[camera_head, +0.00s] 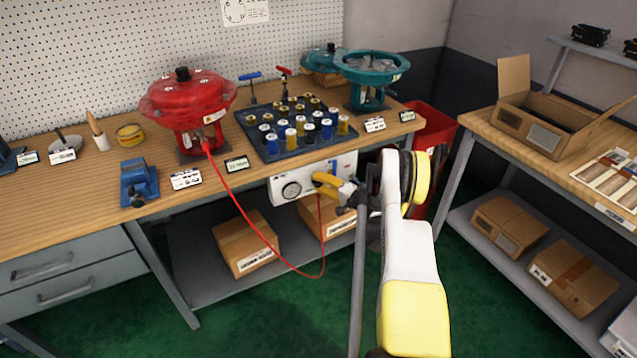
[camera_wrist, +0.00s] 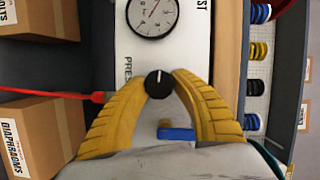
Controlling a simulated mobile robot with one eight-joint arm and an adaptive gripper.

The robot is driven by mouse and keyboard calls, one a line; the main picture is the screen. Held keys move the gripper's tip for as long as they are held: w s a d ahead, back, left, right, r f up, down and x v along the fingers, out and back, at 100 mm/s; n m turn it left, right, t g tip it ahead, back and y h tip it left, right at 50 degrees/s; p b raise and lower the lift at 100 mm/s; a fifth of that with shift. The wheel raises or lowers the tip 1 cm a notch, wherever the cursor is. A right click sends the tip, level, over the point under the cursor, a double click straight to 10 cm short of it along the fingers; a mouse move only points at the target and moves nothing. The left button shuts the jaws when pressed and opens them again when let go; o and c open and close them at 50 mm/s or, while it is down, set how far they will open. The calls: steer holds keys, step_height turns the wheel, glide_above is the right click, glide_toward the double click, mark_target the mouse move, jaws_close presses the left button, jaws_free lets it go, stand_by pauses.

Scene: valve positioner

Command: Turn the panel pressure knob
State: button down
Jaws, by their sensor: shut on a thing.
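The pressure panel (camera_head: 278,188) is a white box under the front edge of the bench, and it also shows in the wrist view (camera_wrist: 134,60). It carries a round gauge (camera_head: 291,190), seen large in the wrist view (camera_wrist: 152,12). The black pressure knob (camera_wrist: 159,84) has a white pointer line. My gripper (camera_wrist: 158,83) has yellow fingers, shut on the knob with one fingertip on each side. In the head view my gripper (camera_head: 326,185) is at the panel's front, and the knob is hidden behind it. A blue lever (camera_wrist: 176,134) shows between the fingers.
A red hose (camera_head: 255,225) hangs from the red actuator (camera_head: 190,100) and loops up to the panel. Cardboard boxes (camera_head: 245,245) sit on the shelf below. A tray (camera_head: 262,152) of several spools and a teal actuator (camera_head: 370,75) stand on the bench above.

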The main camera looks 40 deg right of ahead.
mark_target(321, 184)
steer(key=c, duration=1)
jaws_free()
steer(key=s, duration=0.5)
steer(key=s+d, duration=0.1)
steer(key=s, duration=0.1)
steer(key=shift+s+r, duration=0.2)
steer(key=shift+r, duration=0.05)
steer(key=shift+w, duration=0.1)
